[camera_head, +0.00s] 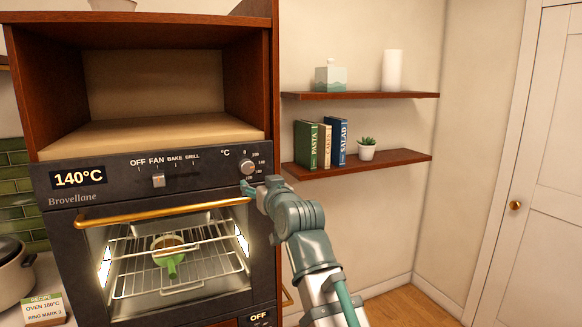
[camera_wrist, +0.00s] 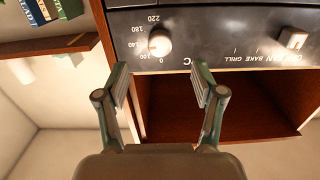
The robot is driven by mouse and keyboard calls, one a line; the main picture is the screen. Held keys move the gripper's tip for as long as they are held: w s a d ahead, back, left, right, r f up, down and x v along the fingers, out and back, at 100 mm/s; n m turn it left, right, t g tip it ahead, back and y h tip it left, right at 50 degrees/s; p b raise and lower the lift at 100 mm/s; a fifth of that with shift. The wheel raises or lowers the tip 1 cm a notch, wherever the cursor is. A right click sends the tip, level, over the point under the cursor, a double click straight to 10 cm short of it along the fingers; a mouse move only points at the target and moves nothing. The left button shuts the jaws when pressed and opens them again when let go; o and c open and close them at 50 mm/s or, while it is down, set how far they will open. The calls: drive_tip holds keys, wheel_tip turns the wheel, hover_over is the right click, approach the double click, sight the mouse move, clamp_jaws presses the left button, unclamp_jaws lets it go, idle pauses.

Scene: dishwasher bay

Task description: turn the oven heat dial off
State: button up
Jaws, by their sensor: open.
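The oven heat dial (camera_head: 248,167) is a round pale knob at the right end of the oven's dark control panel (camera_head: 118,190). The display (camera_head: 78,178) on the panel reads 140°C. In the wrist view the dial (camera_wrist: 159,43) shows upside down, with numbers around it, beyond and between my fingertips. My gripper (camera_head: 252,187) is close to the panel at the dial's lower edge in the head view. In the wrist view my gripper (camera_wrist: 160,80) is open and empty, its two fingers apart. I see no finger touching the dial.
A mode slider (camera_head: 158,180) sits on the panel left of the dial. The brass oven handle (camera_head: 150,214) runs below. An empty wooden niche (camera_head: 150,95) is above. Two wall shelves (camera_head: 360,163) with books and a plant stand to the right. A recipe card (camera_head: 43,309) is at lower left.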

sight(248, 169)
drive_tip(key=shift+t, duration=0.3)
drive_tip(key=p+x, duration=0.1)
drive_tip(key=x, duration=0.2)
drive_tip(key=p+x, duration=0.1)
drive_tip(key=x, duration=0.2)
drive_tip(key=r+p+x, duration=0.1)
drive_tip(key=x, duration=0.2)
drive_tip(key=shift+w+a+r, duration=0.1)
drive_tip(key=shift+w, duration=0.1)
drive_tip(key=shift+w+a, duration=0.25)
drive_tip(key=shift+w, duration=0.4)
drive_tip(key=c, duration=1.1)
drive_tip(key=shift+f, duration=0.2)
drive_tip(key=shift+c, duration=0.2)
